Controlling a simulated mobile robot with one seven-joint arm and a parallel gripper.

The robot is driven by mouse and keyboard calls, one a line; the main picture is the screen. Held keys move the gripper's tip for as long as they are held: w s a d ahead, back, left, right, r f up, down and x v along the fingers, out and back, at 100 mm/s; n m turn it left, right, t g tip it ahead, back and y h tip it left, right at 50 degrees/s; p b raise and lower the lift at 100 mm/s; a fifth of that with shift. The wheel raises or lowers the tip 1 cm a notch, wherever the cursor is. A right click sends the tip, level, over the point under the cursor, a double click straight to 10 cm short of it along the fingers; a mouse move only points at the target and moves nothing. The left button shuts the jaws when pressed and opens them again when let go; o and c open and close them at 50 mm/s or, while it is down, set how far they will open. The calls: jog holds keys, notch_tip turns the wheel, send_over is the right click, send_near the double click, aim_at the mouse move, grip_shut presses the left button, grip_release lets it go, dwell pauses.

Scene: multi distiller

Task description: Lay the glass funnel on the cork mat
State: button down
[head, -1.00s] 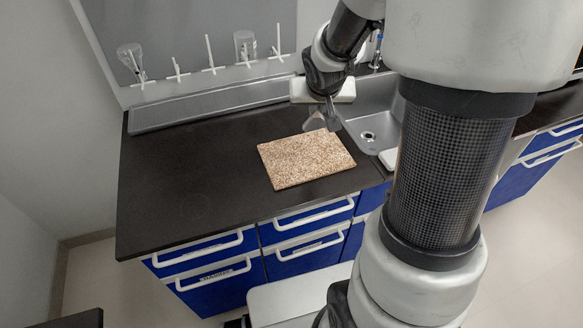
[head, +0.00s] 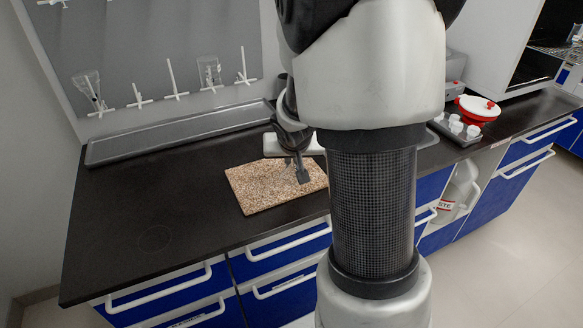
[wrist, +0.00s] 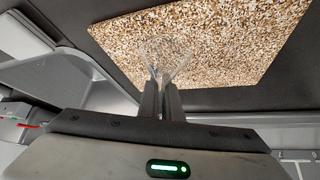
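The cork mat (head: 250,190) is a speckled brown slab lying flat on the black counter; it also fills the upper part of the wrist view (wrist: 215,35). The clear glass funnel (wrist: 168,50) shows in the wrist view at my fingertips, its wide mouth pointing away from the gripper. My gripper (wrist: 163,88) is shut on its narrow part. In the head view my gripper (head: 300,175) is over the right part of the mat.
A grey drying rack with white pegs (head: 175,80) holds glassware at the back, above a long grey trough (head: 180,133). The sink (wrist: 75,75) is beside the mat. A red and white pot (head: 478,108) stands far right. The left counter is clear.

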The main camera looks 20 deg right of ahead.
jog(key=shift+f, duration=0.55)
jog(key=shift+s+a+f+b, duration=0.1)
jog(key=shift+s+f+b, duration=0.25)
jog(key=shift+f+b, duration=0.35)
jog(key=c, duration=1.9)
grip_release()
jog(key=shift+c, duration=0.2)
jog(key=shift+r+p, duration=0.9)
jog(key=shift+r, duration=0.05)
jog(key=s+a+r+n+p, duration=0.1)
jog(key=s+a+r, duration=0.3)
jog(key=s+r, duration=0.35)
jog(key=s+a+r+p, duration=0.1)
jog(key=s+a+r, duration=0.3)
jog(key=s+r, duration=0.3)
jog(key=s+a+r+n+y, duration=0.2)
jog(key=s+a+r+n, duration=0.1)
jog(key=s+a, duration=0.3)
jog(key=shift+s+a+r+g+y, duration=0.15)
jog(key=shift+s+r+g+y, duration=0.3)
jog(key=shift+s, duration=0.8)
jog(key=shift+r, duration=0.1)
